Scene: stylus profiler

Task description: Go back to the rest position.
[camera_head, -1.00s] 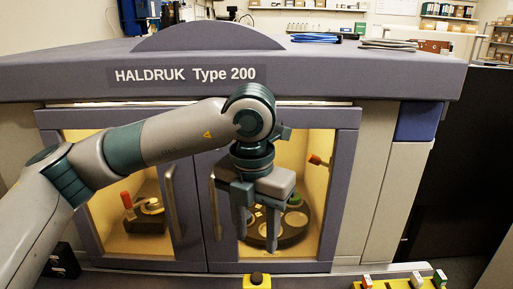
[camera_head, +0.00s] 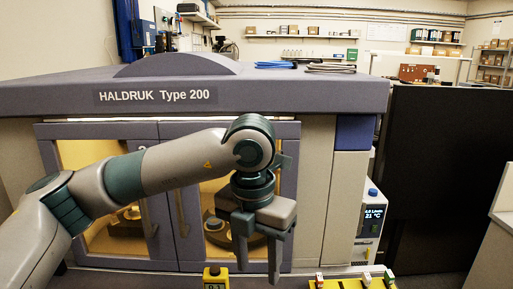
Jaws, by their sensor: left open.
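My left arm comes in from the left and reaches across the front of the grey HALDRUK Type 200 machine (camera_head: 340,97). My left gripper (camera_head: 258,266) points down in front of the right-hand door (camera_head: 290,180), fingers apart and nothing between them. Both glazed doors look closed; the left-hand door (camera_head: 95,133) is partly behind my arm. Through the glass a dark round stage (camera_head: 214,226) shows behind the right-hand door, partly hidden by the gripper. My right gripper is out of view.
A yellow device with a small display (camera_head: 215,279) and a yellow rack (camera_head: 340,284) with several coloured-top items stand at the bottom edge.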

